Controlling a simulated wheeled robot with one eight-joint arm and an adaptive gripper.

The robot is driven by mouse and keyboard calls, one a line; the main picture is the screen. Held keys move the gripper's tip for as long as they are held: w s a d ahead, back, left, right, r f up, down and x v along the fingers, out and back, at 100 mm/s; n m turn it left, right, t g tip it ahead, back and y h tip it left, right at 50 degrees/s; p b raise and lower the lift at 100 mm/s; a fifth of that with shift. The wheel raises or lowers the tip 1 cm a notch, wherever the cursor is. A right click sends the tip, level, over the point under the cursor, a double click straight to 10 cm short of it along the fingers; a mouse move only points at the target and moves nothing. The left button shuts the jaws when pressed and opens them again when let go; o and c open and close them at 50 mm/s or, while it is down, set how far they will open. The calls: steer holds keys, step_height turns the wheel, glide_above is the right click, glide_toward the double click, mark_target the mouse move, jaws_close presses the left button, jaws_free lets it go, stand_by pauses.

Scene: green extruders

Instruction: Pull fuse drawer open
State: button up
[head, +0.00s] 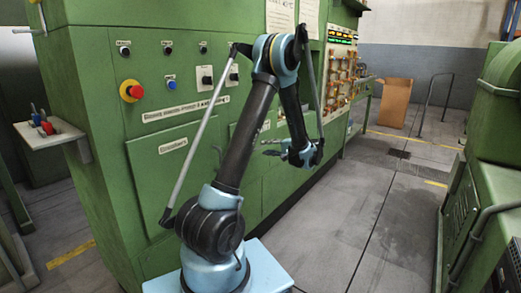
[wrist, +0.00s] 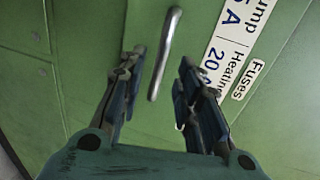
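The fuse drawer is a green panel front (wrist: 180,70) with a "Fuses" label and a metal bar handle (wrist: 164,52). In the wrist view my gripper (wrist: 158,70) is open. Its two fingers stand on either side of the lower part of the handle, which shows between them; whether either finger touches it I cannot tell. In the head view my gripper (head: 284,149) is at the front of the green cabinet, and my arm hides part of the panel there. The drawer front looks flush with the cabinet.
The green cabinet (head: 100,60) carries a red emergency button on yellow (head: 131,91) and several knobs. A second green machine (head: 495,190) stands at the right. The grey floor (head: 375,215) between them is clear.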

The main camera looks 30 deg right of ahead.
steer(key=shift+x, duration=2.7)
